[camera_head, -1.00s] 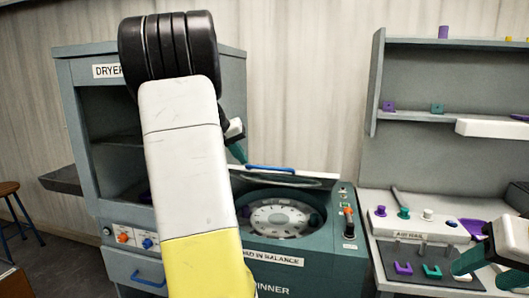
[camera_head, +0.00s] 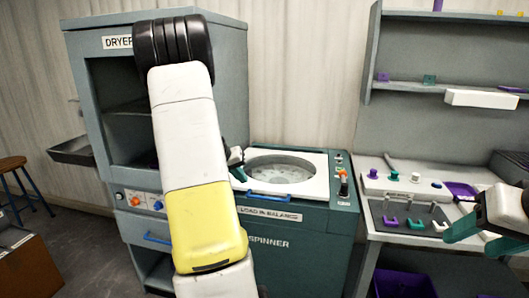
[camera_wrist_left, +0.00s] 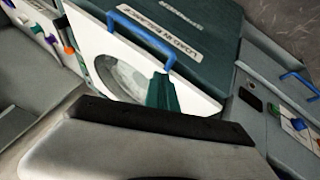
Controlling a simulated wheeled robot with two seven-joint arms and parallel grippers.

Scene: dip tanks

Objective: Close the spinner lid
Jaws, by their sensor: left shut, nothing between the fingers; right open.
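The spinner (camera_head: 300,245) is a teal cabinet standing right of the dryer. Its white lid (camera_head: 316,186), with a round window, lies down over the top; I cannot tell whether it is fully seated. My left gripper (camera_head: 237,168) is shut and empty at the lid's left side. In the left wrist view its teal fingertips (camera_wrist_left: 161,92) appear over the lid, close to one end of the handle. My right gripper (camera_head: 474,238) is open and empty at the right.
The grey dryer (camera_head: 100,110) stands at the left, partly behind my left arm. An orange-tipped lever (camera_head: 343,186) stands on the spinner's right panel. The bench (camera_head: 400,237) at the right holds several small coloured parts. A purple bin (camera_head: 405,285) sits below it.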

